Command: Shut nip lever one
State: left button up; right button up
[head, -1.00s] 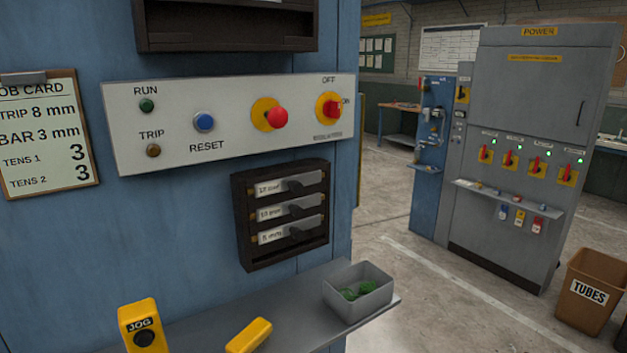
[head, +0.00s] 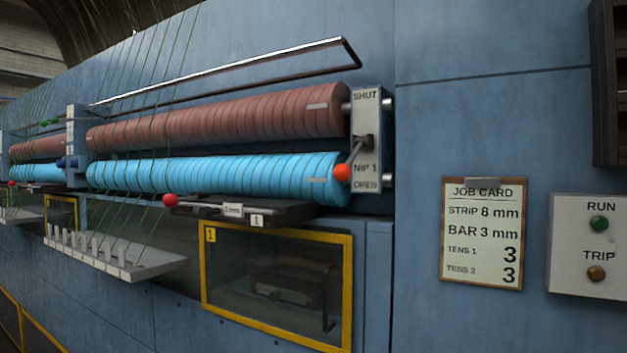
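Nip lever one (head: 355,153) is a short metal lever with an orange ball knob (head: 342,172). It sits on a pale plate (head: 367,120) marked SHUT at the top, NIP 1 in the middle and OPEN at the bottom. The lever slants down and left, with its knob low, nearer the OPEN mark. The brown upper roller (head: 220,118) and the light blue lower roller (head: 210,173) run left from this plate. Neither of my grippers shows in the head view.
Below the rollers are a dark bar with a red knob (head: 170,200), a yellow-framed window (head: 278,334) marked 1, and a pin shelf (head: 110,262) with green strands. A metal rail (head: 240,66) juts out above. A job card (head: 482,232) and control panel (head: 590,275) are at right.

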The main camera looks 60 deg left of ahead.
aim_at(342, 171)
jog(key=u, duration=1.65)
